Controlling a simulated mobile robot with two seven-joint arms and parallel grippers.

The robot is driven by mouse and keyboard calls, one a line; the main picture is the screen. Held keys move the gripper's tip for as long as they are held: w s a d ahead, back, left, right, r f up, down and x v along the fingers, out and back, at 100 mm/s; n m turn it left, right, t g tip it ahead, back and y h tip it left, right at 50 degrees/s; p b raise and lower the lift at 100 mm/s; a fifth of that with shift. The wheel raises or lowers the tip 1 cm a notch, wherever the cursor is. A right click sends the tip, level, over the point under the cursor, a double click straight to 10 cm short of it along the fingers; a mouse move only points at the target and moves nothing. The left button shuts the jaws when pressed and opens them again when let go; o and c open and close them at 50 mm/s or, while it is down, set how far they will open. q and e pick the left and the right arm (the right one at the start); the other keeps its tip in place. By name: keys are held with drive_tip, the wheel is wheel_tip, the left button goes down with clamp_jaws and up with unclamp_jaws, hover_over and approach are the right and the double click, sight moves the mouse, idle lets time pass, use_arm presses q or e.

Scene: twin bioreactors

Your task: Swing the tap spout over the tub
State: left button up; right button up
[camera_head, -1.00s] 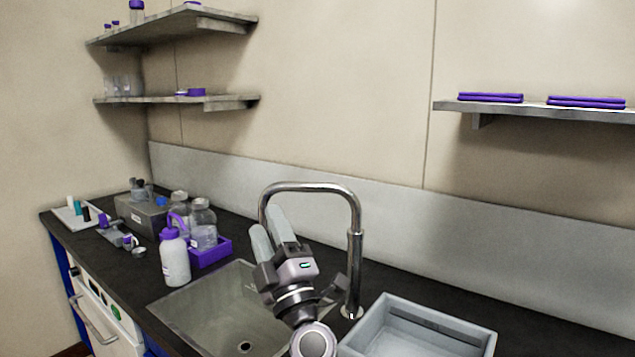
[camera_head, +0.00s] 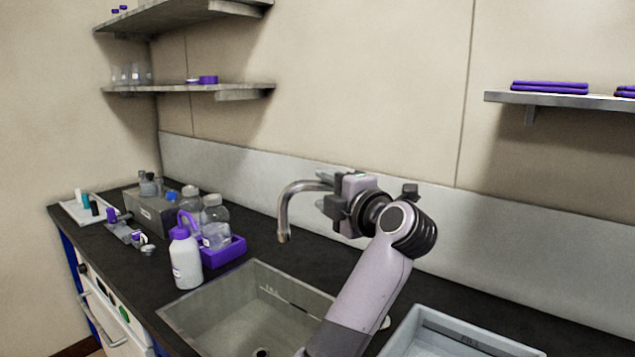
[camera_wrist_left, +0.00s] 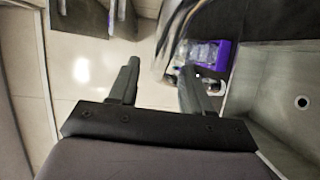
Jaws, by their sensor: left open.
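The tap spout (camera_head: 288,212) is a curved metal pipe. Its open end hangs over the back of the sink basin (camera_head: 200,325), left of the grey tub (camera_head: 470,345). My left gripper (camera_head: 328,190) is level with the top of the spout, fingers towards the left. My forearm and gripper hide the tap's post and the rest of the arch. In the left wrist view the fingers (camera_wrist_left: 158,88) are apart, and the shiny spout (camera_wrist_left: 178,35) shows beyond them, close to the right finger. I cannot tell whether they touch. My right gripper is not in view.
A white bottle with a purple cap (camera_head: 186,262) and a purple rack (camera_head: 226,252) with clear bottles stand left of the sink. A grey box (camera_head: 150,210) is behind them. Shelves (camera_head: 190,90) hang on the wall. The counter behind the sink is clear.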

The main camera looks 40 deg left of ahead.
sight(312, 184)
use_arm(q)
drive_tip(key=shift+p+x, duration=0.3)
drive_tip(key=shift+x, duration=2.45)
clamp_jaws()
